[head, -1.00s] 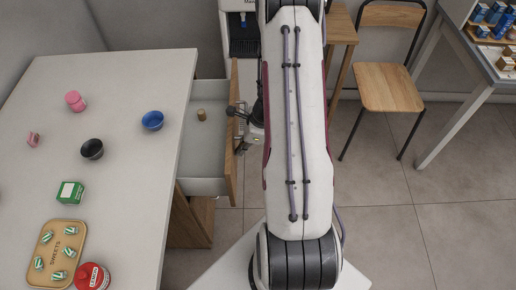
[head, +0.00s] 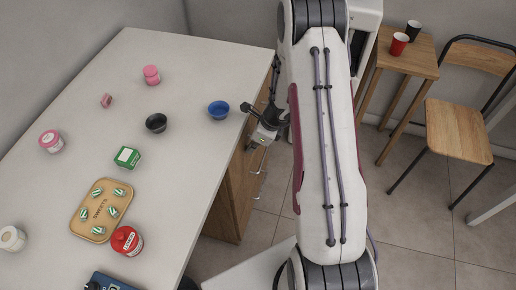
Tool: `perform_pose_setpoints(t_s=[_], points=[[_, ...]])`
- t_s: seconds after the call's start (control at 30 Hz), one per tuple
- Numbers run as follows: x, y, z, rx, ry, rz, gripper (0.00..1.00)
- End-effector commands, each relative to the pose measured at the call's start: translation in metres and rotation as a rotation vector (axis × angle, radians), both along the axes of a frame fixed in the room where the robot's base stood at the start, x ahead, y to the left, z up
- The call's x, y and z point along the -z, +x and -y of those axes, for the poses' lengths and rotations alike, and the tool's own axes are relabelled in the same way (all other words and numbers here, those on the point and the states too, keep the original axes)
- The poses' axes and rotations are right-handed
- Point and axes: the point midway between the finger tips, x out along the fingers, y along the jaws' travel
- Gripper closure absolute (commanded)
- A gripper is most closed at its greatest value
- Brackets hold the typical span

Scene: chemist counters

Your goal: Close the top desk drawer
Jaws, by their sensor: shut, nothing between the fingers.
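The white-topped desk (head: 190,80) has a wooden drawer front side (head: 238,185) along its right edge. The top drawer looks pushed in, with no open drawer box showing beyond the desk edge. Its front is largely hidden by the desktop and my gripper. My gripper (head: 247,108) is shut and empty, with its fingertips at the desk's right edge by the top drawer's front. I cannot tell whether they touch it.
A blue bowl (head: 218,109) stands near the desk's right edge, close to my gripper. A black bowl (head: 156,123), a green box (head: 127,157), a sweets tray (head: 93,231) and a red jar (head: 127,240) are farther left. A wooden chair (head: 459,130) stands at the right.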

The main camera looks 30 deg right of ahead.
Motion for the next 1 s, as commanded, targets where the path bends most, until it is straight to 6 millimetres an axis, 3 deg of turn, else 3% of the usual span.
perform_pose_setpoints(t_s=[0.57,1.0], points=[[-0.002,0.006,-0.005,-0.006,0.009,0.008,1.0],[-0.001,-0.023,0.024,0.002,0.001,0.002,1.0]])
